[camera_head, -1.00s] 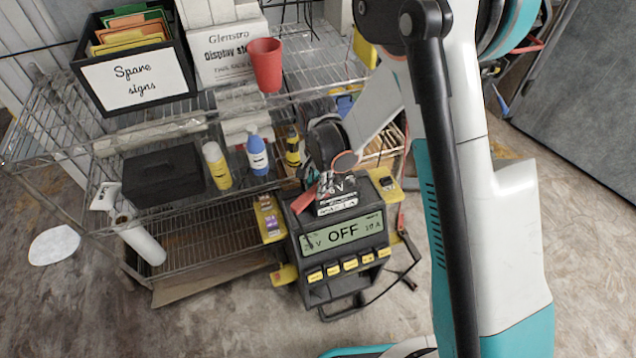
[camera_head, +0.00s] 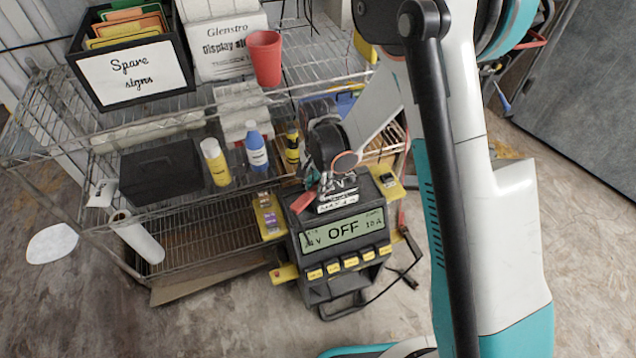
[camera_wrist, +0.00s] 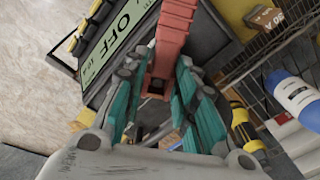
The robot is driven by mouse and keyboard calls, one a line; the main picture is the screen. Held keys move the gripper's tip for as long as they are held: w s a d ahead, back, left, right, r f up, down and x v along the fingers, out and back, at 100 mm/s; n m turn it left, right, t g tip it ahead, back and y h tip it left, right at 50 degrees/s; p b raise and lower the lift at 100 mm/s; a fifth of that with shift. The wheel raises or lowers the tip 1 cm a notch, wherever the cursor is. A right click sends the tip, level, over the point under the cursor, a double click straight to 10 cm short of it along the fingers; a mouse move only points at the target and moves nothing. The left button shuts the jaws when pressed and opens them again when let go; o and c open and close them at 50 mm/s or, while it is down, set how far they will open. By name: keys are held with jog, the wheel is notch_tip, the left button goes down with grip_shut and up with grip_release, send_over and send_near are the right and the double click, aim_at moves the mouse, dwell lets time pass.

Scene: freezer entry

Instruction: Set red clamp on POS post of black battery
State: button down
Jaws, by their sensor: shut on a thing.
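The red clamp (camera_wrist: 176,35) is in the jaws of my gripper (camera_wrist: 158,78) in the wrist view, pointing up the picture. In the head view the red clamp (camera_head: 303,201) sticks out left of my gripper (camera_head: 325,182), just above the charger. My gripper's teal fingers are closed around the clamp. The charger (camera_head: 343,232) is a black unit with yellow buttons and a display reading OFF; it also shows in the wrist view (camera_wrist: 115,40).
A wire rack (camera_head: 200,118) holds a black case (camera_head: 160,174), a yellow bottle (camera_head: 215,162), a blue bottle (camera_head: 256,150), a red cup (camera_head: 264,58) and a sign box (camera_head: 135,75). A dark cable (camera_head: 392,290) runs right of the charger. Open floor lies in front.

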jog(key=shift+f, duration=0.4)
jog(key=c, duration=1.2)
grip_release()
notch_tip(320, 180, up, 12)
